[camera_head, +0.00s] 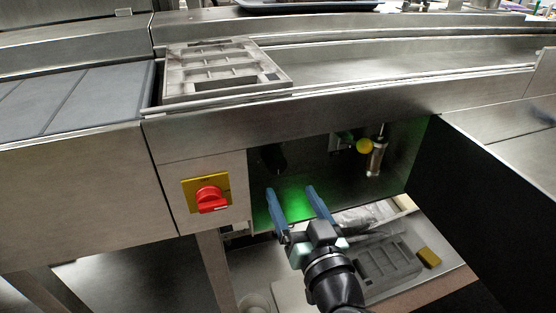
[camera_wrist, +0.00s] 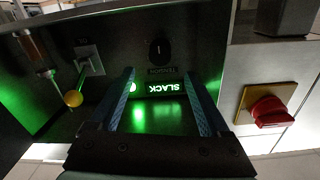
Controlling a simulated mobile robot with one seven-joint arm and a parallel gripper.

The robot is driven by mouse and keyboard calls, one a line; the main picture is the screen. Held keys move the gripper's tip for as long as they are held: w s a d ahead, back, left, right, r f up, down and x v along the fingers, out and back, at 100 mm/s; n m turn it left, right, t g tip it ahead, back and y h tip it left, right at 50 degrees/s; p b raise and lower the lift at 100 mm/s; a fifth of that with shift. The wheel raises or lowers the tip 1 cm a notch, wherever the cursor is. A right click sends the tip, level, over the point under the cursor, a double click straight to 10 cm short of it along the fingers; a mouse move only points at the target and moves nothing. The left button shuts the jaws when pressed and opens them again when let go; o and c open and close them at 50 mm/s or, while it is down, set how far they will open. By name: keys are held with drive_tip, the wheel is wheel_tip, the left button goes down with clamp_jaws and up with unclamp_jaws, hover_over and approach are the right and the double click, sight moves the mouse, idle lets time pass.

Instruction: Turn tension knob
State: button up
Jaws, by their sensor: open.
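The tension knob (camera_wrist: 160,52) is a dark round knob with a white mark, on the dark panel inside the open recess. In the wrist view it appears above an upside-down label and a green lit sign reading SLACK (camera_wrist: 165,88). In the head view the knob (camera_head: 279,158) is a dim dark shape at the recess's upper left. My gripper (camera_head: 290,189) is open, its two blue fingers pointing into the recess below the knob. In the wrist view the fingers (camera_wrist: 158,78) stand either side of the sign. I see nothing between them, and they look apart from the knob.
A red rotary switch (camera_head: 212,197) on a yellow plate is left of the recess. A yellow-ball lever (camera_head: 364,146) and a metal cylinder (camera_head: 377,158) are inside at the right. A black open door (camera_head: 490,205) bounds the right. A grey mould (camera_head: 222,70) sits on the line above.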

sight(279, 167)
drive_tip(key=x, duration=0.9)
drive_tip(key=shift+w, duration=0.35)
clamp_jaws()
drive_tip(key=shift+m, duration=0.3)
drive_tip(key=m+p, duration=0.2)
drive_tip(key=m, duration=0.3)
drive_tip(key=shift+r+m, duration=0.1)
drive_tip(key=shift+m, duration=0.2)
drive_tip(key=m+p, duration=0.2)
drive_tip(key=m, duration=0.3)
drive_tip(key=shift+m+p, duration=0.3)
drive_tip(key=shift+m, duration=0.1)
